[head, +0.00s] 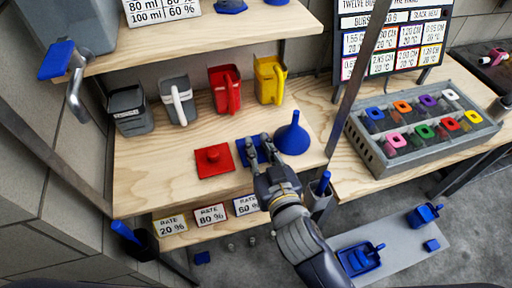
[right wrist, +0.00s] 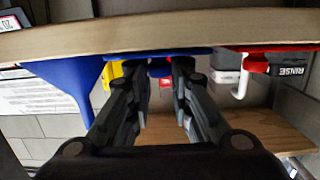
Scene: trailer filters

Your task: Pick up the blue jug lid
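The blue jug lid (head: 262,150) is a flat square plate on the upper wooden shelf, right of a red lid (head: 213,160) and left of a blue funnel (head: 292,136). My right gripper (head: 257,143) is over it and hides much of it. In the right wrist view, which is upside down, the blue lid (right wrist: 190,52) lies on the shelf with its short knob (right wrist: 160,70) between the two spread fingertips. I cannot tell if the fingers touch the knob. My left gripper is not in view.
Grey (head: 130,112), white-handled (head: 178,100), red (head: 225,90) and yellow (head: 270,80) jugs stand along the shelf's back. A slanted metal post (head: 355,82) rises right of the funnel. A grey crate (head: 425,125) of coloured items is at the right. The shelf's front left is clear.

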